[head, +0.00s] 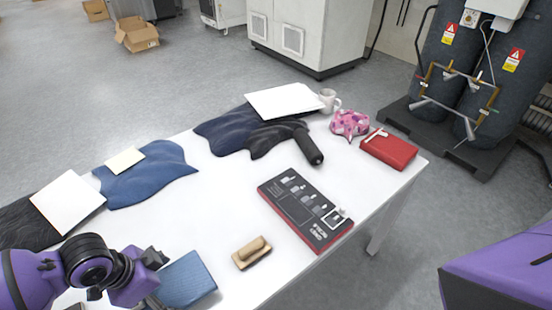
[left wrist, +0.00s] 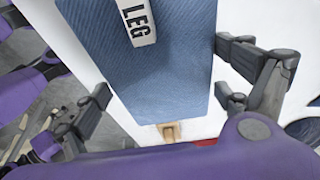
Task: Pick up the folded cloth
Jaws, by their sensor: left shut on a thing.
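The folded cloth (head: 186,278) is a blue, ribbed, flat block at the near edge of the white table. In the left wrist view the cloth (left wrist: 165,65) fills the middle and carries a white label reading "LEG". My left gripper (head: 153,279) is at the cloth's left end. In the left wrist view my left gripper (left wrist: 161,84) has its dark fingers on either side of the cloth, shut on it. Whether the cloth is clear of the table is hard to tell. My right gripper is not in view.
A wooden-handled brush (head: 251,253) lies right of the cloth, then a black and red panel (head: 304,207). A mug (head: 329,100), pink cloth (head: 349,123) and red case (head: 389,150) stand at the far end. The table's middle (head: 215,200) is clear.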

